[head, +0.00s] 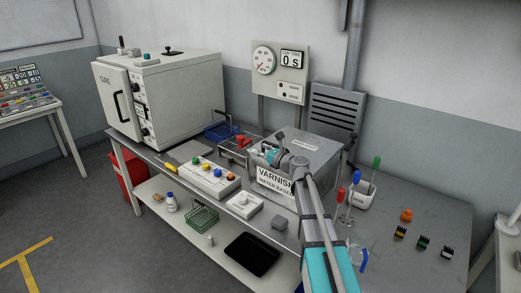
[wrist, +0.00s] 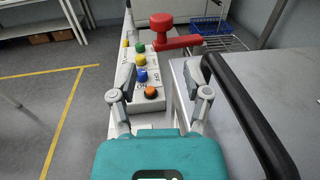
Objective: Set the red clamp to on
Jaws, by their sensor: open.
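The red clamp (wrist: 178,42) shows in the wrist view, with a round knob on top and a thick arm reaching right. It lies beyond my fingertips, near the top of the picture. In the head view the red clamp (head: 241,142) is small, just behind and left of the grey varnish box (head: 262,157). My gripper (wrist: 166,76) is open and empty, its two fingers apart and short of the clamp. In the head view my gripper (head: 270,155) is over the varnish box, and its fingers are hard to make out. I cannot read the clamp's setting.
A panel with coloured knobs (head: 207,180) stands left of the varnish box; it also shows between my fingers (wrist: 146,103). A black handle (wrist: 243,110) runs close along my gripper's right side. A blue basket (head: 221,131) stands behind the clamp. The white oven (head: 165,95) is farther left.

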